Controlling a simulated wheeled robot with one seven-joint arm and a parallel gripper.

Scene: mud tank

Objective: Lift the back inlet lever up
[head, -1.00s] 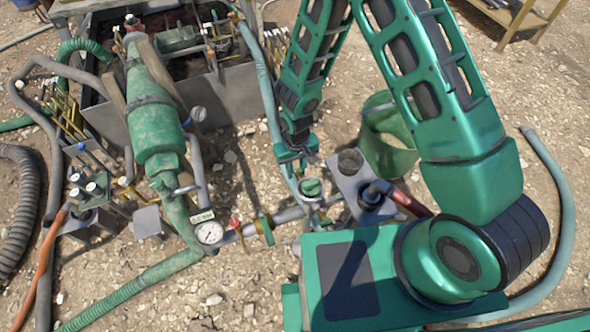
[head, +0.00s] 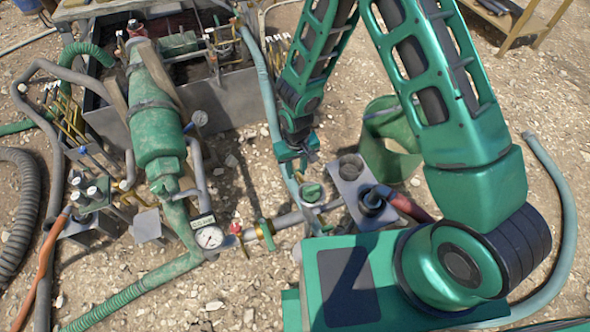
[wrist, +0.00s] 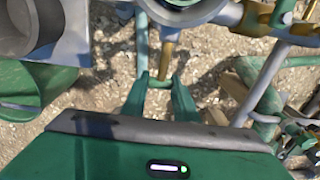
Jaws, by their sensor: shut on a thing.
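The lever that I take for the back inlet lever (wrist: 168,58) is a brass-coloured rod in the wrist view. It runs down from the grey pipework at the top to between my fingers. My gripper (wrist: 160,88) has one green finger on each side of the rod's lower end and is shut on it. In the head view my gripper (head: 302,156) is low over the pipework, just above the round green-topped fitting (head: 311,192).
A green bucket-like container (head: 388,145) stands close right of my gripper, beside a grey plate with a dark cup (head: 350,166). A pale hose (head: 264,80) runs on the left. The large green pump body (head: 158,140) and gauge (head: 209,237) are further left. Gravelly ground is partly open.

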